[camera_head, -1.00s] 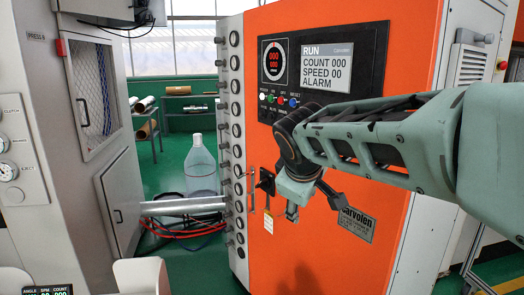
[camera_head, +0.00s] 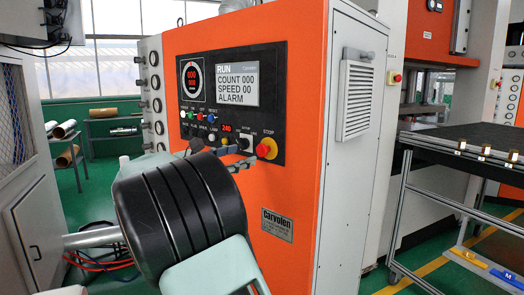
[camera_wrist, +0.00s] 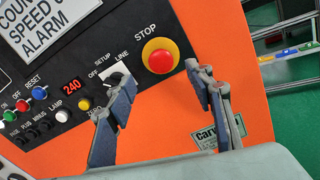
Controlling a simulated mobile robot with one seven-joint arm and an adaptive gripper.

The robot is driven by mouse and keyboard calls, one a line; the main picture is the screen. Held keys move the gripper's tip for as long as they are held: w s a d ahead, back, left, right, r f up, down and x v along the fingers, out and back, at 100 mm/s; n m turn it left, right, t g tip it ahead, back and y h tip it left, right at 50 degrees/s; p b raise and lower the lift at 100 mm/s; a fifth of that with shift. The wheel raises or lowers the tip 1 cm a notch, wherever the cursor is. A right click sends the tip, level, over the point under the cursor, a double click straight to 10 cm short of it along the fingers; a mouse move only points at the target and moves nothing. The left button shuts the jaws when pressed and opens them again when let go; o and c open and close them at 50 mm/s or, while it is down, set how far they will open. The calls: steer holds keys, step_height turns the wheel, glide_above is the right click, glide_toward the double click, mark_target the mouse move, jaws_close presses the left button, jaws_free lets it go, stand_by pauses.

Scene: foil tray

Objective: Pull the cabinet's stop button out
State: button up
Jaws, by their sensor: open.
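The stop button is a red mushroom head on a yellow ring, at the lower right of the cabinet's black control panel. In the head view the stop button (camera_head: 267,148) is at the panel's right end. In the wrist view the stop button (camera_wrist: 161,60) shows face-on, under the word STOP. My gripper (camera_wrist: 161,80) is open and empty, its two grey-blue fingers apart, with the button showing between and just beyond the tips. In the head view my dark wrist link hides most of the gripper; one finger shows left of the button.
The orange cabinet's panel (camera_head: 244,120) also carries a rotary selector (camera_wrist: 114,80), small coloured buttons, a red 240 display (camera_wrist: 72,86) and a screen (camera_head: 237,86). A metal nameplate (camera_head: 277,225) is below. A dark-topped table (camera_head: 470,150) stands at the right.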

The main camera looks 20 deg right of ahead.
mark_target(260, 150)
steer(key=p+x, duration=0.1)
steer(key=x, duration=0.9)
steer(key=shift+a, duration=0.1)
jaws_close()
